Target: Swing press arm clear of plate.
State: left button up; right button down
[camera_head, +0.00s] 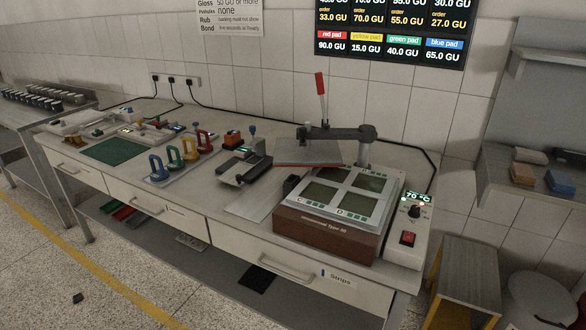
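The press stands at the right end of the bench. Its dark press arm (340,132) runs left from a post (365,148) behind the plate, and its red-handled lever (320,84) points up. A flat upper platen (308,153) hangs under the arm, to the rear left of the lower plate (342,193). The lower plate is silver with several dark green square panels, on a brown base (325,236). The platen's front edge comes close to the plate's rear left corner in the picture; I cannot tell whether it overhangs it. Neither of my grippers is in view.
A control box (407,234) with a red switch and a 70 °C display stands right of the press. Left of it are a black device (245,168), colored clamp-like tools (180,152) and a green mat (114,151). A stool (465,275) stands right of the bench.

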aim_at(365, 133)
jog(key=i+j, duration=0.15)
jog(key=j, duration=0.2)
jog(key=i+j, duration=0.1)
jog(key=j, duration=0.2)
jog(key=i+j, duration=0.15)
jog(key=j, duration=0.2)
jog(key=i+j, duration=0.1)
jog(key=j, duration=0.25)
jog(key=i+j, duration=0.15)
jog(key=j, duration=0.2)
